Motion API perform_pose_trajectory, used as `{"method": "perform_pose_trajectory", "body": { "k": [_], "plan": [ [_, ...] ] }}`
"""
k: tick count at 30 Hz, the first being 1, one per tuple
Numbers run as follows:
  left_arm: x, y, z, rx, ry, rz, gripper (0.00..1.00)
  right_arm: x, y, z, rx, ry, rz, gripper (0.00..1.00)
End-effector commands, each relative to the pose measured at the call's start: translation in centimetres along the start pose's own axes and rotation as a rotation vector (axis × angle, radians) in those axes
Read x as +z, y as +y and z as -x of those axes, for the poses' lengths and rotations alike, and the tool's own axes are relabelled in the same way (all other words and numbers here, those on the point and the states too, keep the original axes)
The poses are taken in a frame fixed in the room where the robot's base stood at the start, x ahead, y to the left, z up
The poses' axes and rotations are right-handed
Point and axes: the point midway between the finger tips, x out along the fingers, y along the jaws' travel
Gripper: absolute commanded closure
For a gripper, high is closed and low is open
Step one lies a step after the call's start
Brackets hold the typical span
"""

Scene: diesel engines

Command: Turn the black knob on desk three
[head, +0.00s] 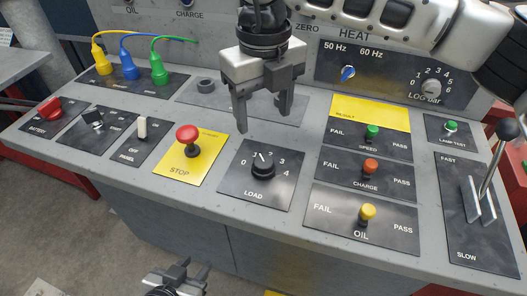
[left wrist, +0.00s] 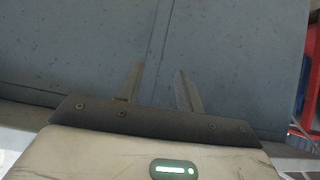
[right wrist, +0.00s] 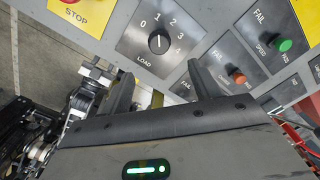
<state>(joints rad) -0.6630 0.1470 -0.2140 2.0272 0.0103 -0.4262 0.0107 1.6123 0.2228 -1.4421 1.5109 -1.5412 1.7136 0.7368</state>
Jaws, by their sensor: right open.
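The black LOAD knob (head: 262,166) sits on a dark dial plate on the sloping desk top, with marks 0 to 4. Its white line points up, near the 1. It also shows in the right wrist view (right wrist: 159,43), ahead of the fingers and apart from them. My right gripper (head: 263,121) is open and empty, held above the desk behind the knob as the head view shows it. My left gripper (head: 195,267) is low in front of the desk, its fingers apart and empty; its wrist view shows the blue-grey desk front (left wrist: 225,60).
A red STOP button (head: 188,137) stands left of the knob. Right of it are the green SPEED (head: 372,132), orange CHARGE (head: 371,166) and yellow OIL (head: 368,212) knobs. A lever (head: 487,175) rises at far right. Coloured plugs (head: 128,66) stand at back left.

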Motion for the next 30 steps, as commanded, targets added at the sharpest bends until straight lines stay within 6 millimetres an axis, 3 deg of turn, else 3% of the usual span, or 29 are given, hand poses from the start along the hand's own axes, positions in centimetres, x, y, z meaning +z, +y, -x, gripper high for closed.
{"method": "perform_pose_trajectory", "body": {
  "k": [9, 15, 21, 30],
  "plan": [
    [-0.2, -0.1, 0.7, -0.005, -0.013, -0.002, 0.64, -0.1, 0.1, -7.0, 0.004, 0.005, 0.002, 0.38],
    [-0.5, -0.3, 0.8, -0.009, -0.011, -0.002, 0.64, -0.1, 0.1, -10.2, 0.004, 0.003, 0.001, 0.38],
    [-0.9, -0.4, 0.5, -0.012, -0.002, 0.0, 0.64, 0.0, 0.1, -11.6, 0.004, 0.0, 0.003, 0.38],
    [-0.9, -0.4, 0.5, -0.013, 0.0, 0.001, 0.64, 0.0, 0.2, -11.8, 0.004, -0.001, 0.003, 0.4]
  ]
}}
